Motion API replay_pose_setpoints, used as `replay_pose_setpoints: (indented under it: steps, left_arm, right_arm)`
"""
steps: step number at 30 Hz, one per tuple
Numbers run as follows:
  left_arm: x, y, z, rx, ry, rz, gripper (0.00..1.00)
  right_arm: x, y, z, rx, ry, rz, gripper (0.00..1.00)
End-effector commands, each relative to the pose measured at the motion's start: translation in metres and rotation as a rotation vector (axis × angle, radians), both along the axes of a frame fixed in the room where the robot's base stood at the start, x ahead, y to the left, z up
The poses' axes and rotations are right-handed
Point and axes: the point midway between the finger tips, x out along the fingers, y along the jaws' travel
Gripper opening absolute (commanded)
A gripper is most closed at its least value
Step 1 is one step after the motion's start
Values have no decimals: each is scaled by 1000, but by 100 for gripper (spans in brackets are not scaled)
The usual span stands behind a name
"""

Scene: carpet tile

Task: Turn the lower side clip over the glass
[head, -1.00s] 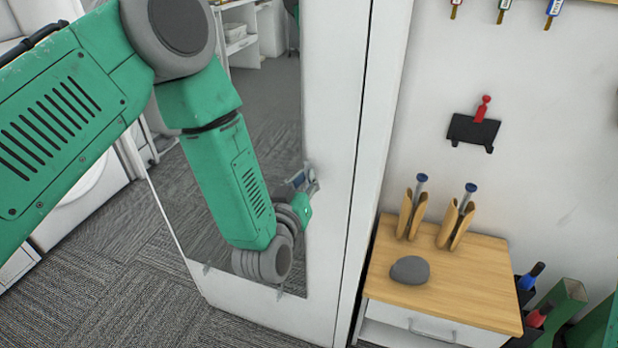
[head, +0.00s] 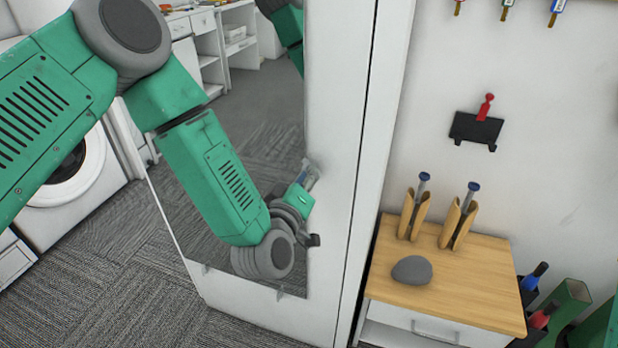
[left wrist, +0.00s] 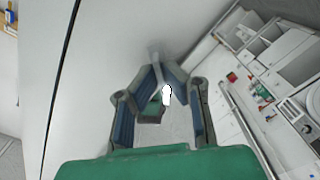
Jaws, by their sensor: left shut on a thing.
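The glass (head: 235,160) is a tall mirror pane on a white cabinet door (head: 337,120). My left gripper (head: 310,172) is at the right edge of the glass, its fingers against the door side. In the left wrist view my gripper (left wrist: 160,78) has its blue-padded fingers drawn together at the tips, shut on the side clip. The clip is mostly hidden by the fingers; a small white shape (left wrist: 167,95) shows between them, and I cannot tell whether it is the clip. Whether the clip lies over the glass cannot be seen. My right gripper is not in view.
Small clips (head: 206,268) show along the bottom edge of the glass. Right of the cabinet stands a wooden-topped drawer unit (head: 450,285) with a grey stone (head: 411,270) and two wooden holders (head: 455,222). A washing machine (head: 75,185) is at left.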

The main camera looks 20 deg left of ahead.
Motion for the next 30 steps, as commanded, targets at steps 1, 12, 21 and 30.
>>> replay_pose_setpoints:
  steps: [1, 12, 21, 30]
  left_arm:
    - [-1, 2, -4, -47, 7, 5, 0]
    - [-1, 3, -5, -392, 19, 7, 0]
    - [-1, 3, -7, -611, 30, 6, 0]
    - [-1, 2, -6, -727, 35, 7, 0]
  right_arm:
    - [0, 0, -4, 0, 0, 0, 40]
    - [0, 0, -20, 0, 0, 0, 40]
    - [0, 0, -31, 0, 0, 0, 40]
    - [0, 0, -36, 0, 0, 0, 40]
